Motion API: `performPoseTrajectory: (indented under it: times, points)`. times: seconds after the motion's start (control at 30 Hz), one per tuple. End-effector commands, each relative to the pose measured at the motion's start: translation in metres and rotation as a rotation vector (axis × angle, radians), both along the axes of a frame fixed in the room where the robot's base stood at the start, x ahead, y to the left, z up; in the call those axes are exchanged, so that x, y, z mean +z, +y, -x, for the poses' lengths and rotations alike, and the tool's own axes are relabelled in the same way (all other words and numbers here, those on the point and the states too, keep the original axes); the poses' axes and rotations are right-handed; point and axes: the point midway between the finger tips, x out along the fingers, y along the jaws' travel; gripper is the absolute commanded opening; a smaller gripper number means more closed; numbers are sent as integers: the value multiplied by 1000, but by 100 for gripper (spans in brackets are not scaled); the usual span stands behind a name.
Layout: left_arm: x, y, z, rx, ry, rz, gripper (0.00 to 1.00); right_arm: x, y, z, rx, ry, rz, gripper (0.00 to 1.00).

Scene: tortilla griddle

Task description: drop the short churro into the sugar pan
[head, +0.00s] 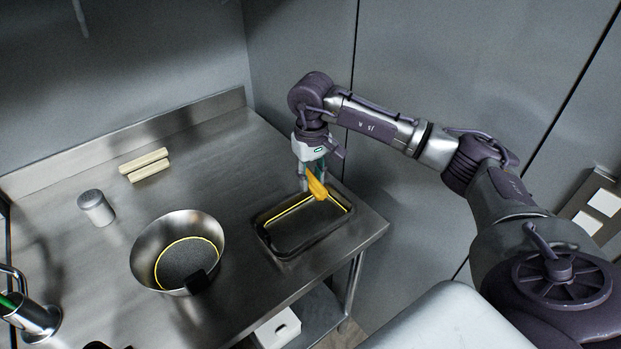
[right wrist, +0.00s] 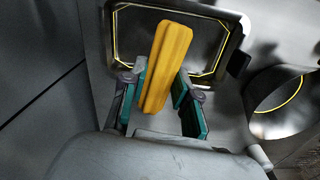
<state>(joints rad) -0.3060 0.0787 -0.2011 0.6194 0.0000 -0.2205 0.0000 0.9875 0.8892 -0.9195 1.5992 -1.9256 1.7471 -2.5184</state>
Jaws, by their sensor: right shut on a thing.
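A golden-orange ridged churro (head: 316,185) is between the fingers of my right gripper (head: 313,178). The gripper is shut on it and holds it tilted above a shallow rectangular dark pan (head: 276,249), over the pan's far right part. In the right wrist view the churro (right wrist: 167,62) sticks out past the teal finger pads, with the rectangular pan (right wrist: 217,28) behind it. The churro looks apart from the pan. No label shows which pan holds sugar. My left gripper is not in view.
A round metal bowl (head: 146,243) with grey contents stands left of the rectangular pan. Two pale sticks (head: 145,165) lie at the back, near a metal shaker (head: 96,207). The counter (head: 225,180) behind the pan is clear.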

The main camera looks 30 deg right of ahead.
Motion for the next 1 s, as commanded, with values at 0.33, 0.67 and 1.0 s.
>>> performPoseTrajectory:
  times: [0.33, 0.67, 1.0]
  points:
    - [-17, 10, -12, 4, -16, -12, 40, -39, 0, 1, -1, 2, 0, 3]
    - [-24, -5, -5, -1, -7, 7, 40, -57, 0, 0, -1, 0, 0, 3]
    - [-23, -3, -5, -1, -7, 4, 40, -56, 0, 0, -1, 0, 1, 59]
